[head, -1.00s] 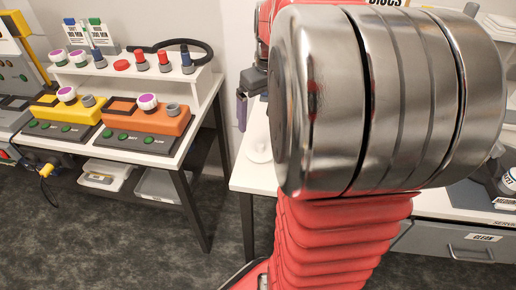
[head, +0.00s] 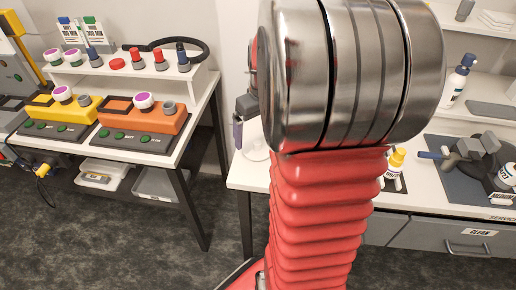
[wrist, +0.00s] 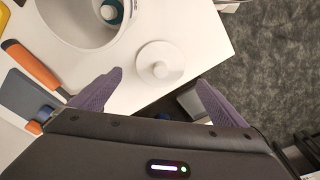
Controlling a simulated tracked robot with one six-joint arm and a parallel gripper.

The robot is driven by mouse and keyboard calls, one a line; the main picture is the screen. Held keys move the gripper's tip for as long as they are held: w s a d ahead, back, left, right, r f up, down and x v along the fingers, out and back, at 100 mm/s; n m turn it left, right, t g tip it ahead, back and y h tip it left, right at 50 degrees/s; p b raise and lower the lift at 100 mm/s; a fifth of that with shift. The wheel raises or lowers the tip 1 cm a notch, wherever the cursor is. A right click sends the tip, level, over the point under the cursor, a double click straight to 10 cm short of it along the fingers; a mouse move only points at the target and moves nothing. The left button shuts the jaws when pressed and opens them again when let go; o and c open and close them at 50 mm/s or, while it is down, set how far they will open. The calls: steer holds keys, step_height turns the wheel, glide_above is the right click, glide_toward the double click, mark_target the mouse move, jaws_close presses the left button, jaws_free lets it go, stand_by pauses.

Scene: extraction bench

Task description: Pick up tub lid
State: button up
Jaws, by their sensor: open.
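The tub lid (wrist: 174,58) is a white round disc with a small knob in the middle. It lies flat on the white bench top near its edge in the wrist view. In the head view a pale round shape that looks like it (head: 256,152) shows beside my gripper, partly hidden by my arm. My gripper (wrist: 159,76) is open and empty, with its purple fingers apart. The lid appears between and just beyond the fingertips in the wrist view. I cannot tell the height of the fingers above it.
A white open tub (wrist: 70,36) with a bottle inside stands just left of the lid. An orange-handled tool (wrist: 34,66) lies further left. The bench edge is close to the lid, with dark floor (wrist: 270,60) beyond. A side table (head: 196,115) with orange and yellow boxes stands left.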

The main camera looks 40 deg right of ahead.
mark_target(257, 142)
steer(key=shift+f, duration=0.1)
steer(key=shift+w+f, duration=0.2)
steer(key=shift+f, duration=2.3)
steer(key=shift+c, duration=0.5)
steer(key=c, duration=1)
steer(key=shift+r, duration=0.1)
step_height(257, 142, up, 10)
steer(key=shift+f, duration=0.1)
